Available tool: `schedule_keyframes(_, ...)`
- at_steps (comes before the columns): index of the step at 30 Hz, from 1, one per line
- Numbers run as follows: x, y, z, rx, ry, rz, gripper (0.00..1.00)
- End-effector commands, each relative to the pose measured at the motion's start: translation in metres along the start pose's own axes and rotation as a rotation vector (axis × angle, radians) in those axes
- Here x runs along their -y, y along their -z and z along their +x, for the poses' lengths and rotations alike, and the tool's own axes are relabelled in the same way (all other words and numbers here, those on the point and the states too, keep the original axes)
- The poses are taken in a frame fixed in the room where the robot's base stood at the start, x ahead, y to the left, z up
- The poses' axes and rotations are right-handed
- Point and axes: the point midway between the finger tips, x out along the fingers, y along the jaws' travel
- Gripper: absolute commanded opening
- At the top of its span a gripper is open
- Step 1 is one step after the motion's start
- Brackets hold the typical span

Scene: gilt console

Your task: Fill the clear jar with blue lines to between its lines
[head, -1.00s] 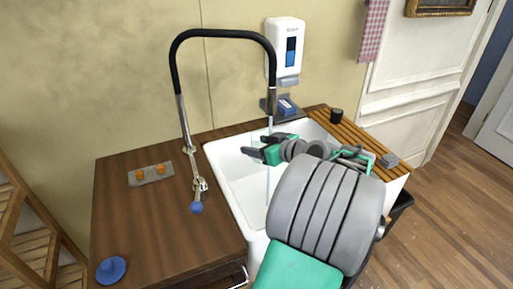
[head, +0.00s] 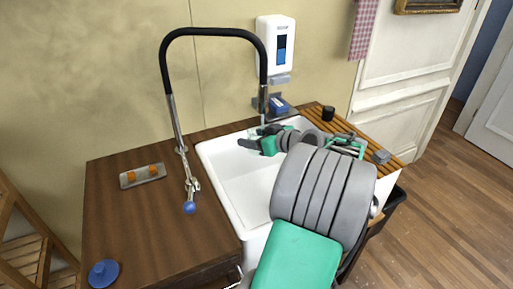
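My gripper (head: 256,139), with green and dark fingers, is over the back of the white sink (head: 238,189), close under the spout end of the black-hosed tap (head: 212,32). I cannot make out the clear jar with blue lines; if it is between the fingers, it is too small and see-through to tell. My arm hides the right part of the sink. The tap's lever with a blue ball (head: 189,207) hangs at the sink's left. No long water stream shows in the basin below the gripper.
A soap dispenser (head: 275,45) and a holder with a blue-and-white item (head: 278,104) are on the wall. A dark cup (head: 328,113) and a grey block (head: 381,156) stand on the slatted board (head: 352,133). The left counter bears an orange-knobbed plate (head: 142,176) and a blue round object (head: 104,272).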

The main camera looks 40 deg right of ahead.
Motion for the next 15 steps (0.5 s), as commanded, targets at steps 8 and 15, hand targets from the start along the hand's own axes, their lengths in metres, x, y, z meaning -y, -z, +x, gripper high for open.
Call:
schedule_keyframes(8, -0.023, 0.005, 0.011, -0.001, 0.001, -0.002, 0.00)
schedule_keyframes(15, -0.038, 0.009, 0.018, -0.001, 0.001, -0.001, 0.00)
